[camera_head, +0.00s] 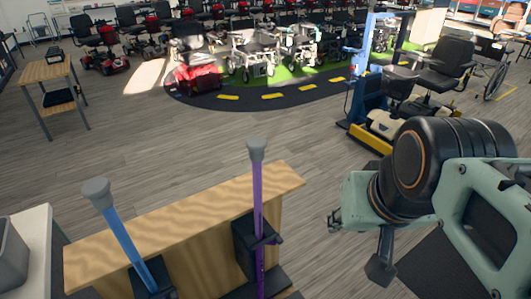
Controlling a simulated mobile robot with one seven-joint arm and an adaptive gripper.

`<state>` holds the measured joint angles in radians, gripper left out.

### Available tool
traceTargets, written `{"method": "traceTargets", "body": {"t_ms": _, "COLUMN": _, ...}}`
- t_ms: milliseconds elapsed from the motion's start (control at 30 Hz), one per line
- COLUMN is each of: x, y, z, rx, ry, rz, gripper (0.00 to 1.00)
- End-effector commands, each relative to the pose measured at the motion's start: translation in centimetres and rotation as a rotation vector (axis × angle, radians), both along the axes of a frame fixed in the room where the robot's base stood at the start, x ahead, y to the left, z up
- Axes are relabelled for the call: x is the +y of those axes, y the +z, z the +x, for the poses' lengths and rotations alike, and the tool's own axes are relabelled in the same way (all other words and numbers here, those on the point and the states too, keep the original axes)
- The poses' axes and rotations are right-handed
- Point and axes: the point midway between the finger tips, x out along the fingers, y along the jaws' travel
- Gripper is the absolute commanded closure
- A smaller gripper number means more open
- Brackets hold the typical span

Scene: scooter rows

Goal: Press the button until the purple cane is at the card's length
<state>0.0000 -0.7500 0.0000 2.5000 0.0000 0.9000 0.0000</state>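The purple cane (258,205) stands nearly upright in front of a wooden panel (185,222), with a grey rubber tip at its top. A black holder sits around its lower part, and its lower end is cut off by the frame. No card is in view, and I cannot make out a button. My gripper (358,245) appears at the right, beside the panel and apart from the cane. It is seen partly, and I cannot tell whether its fingers are open or shut.
A blue cane (125,240) leans in another black holder at the left. A white table (35,235) with a grey bin is at the lower left. A wooden stand (50,72) is behind. Scooters and wheelchairs line the back; the middle floor is clear.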

Motion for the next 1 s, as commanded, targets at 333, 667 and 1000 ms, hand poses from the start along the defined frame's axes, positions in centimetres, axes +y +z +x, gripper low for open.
{"method": "traceTargets", "body": {"t_ms": 333, "x": 0.0, "y": 0.0, "z": 0.0, "rx": 0.0, "ry": 0.0, "rz": 0.0, "gripper": 0.71}}
{"method": "traceTargets", "body": {"t_ms": 667, "x": 0.0, "y": 0.0, "z": 0.0, "rx": 0.0, "ry": 0.0, "rz": 0.0, "gripper": 1.0}}
{"method": "traceTargets", "body": {"t_ms": 1000, "x": 0.0, "y": 0.0, "z": 0.0, "rx": 0.0, "ry": 0.0, "rz": 0.0, "gripper": 1.0}}
